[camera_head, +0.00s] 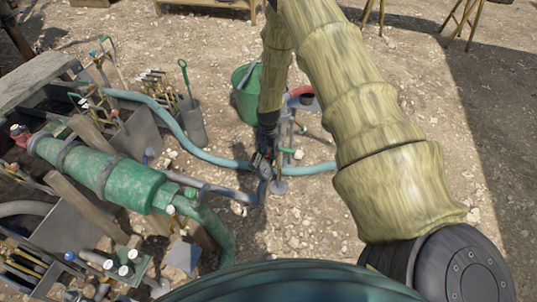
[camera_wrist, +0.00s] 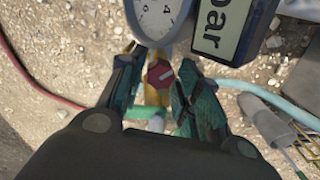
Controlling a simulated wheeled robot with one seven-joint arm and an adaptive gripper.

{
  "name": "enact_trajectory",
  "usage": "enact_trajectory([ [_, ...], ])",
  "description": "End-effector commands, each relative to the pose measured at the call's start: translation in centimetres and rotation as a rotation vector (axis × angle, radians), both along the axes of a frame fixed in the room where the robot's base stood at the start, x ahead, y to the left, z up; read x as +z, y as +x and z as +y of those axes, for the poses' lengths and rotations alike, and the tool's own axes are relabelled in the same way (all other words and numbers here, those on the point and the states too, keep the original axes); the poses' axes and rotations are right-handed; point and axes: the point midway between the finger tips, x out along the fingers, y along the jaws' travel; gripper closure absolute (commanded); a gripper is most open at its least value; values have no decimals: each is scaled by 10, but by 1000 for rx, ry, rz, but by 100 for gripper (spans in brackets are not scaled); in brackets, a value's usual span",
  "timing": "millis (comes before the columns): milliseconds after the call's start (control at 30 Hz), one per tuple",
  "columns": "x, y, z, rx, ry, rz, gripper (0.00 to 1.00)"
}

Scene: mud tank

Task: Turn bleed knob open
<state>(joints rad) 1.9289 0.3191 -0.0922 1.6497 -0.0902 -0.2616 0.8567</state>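A round red knob (camera_wrist: 160,75) with a pale line across its face shows in the wrist view, between and just past my fingertips. I take it to be the bleed knob. It sits on a yellowish body. My gripper (camera_wrist: 160,62) has its two teal fingers apart, one on each side of the knob, with a gap on both sides. Whether the fingers are level with the knob in depth is unclear. In the head view my gripper (camera_head: 266,160) points down at the pipework, and the knob cannot be made out there.
A dial gauge (camera_wrist: 156,18) and a "bar" display (camera_wrist: 225,28) stand close beyond the fingertips. A green pump body (camera_head: 100,170), a blue hose (camera_head: 180,130), a green bucket (camera_head: 247,95) and a grey canister (camera_head: 192,122) surround the pipework. Gravelly ground (camera_head: 310,225) lies open at the right.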

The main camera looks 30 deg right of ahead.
Motion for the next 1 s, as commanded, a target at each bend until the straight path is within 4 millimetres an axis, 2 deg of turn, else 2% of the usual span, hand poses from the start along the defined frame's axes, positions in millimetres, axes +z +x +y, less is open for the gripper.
enact_trajectory([
  [33, 0, 0, 0, 0, 0, 0, 82],
  [100, 0, 0, 0, 0, 0, 0, 94],
  [133, 0, 0, 0, 0, 0, 0, 97],
  [567, 0, 0, 0, 48, -1, 0, 97],
  [1000, 0, 1, -1, 331, -1, -2, 97],
])
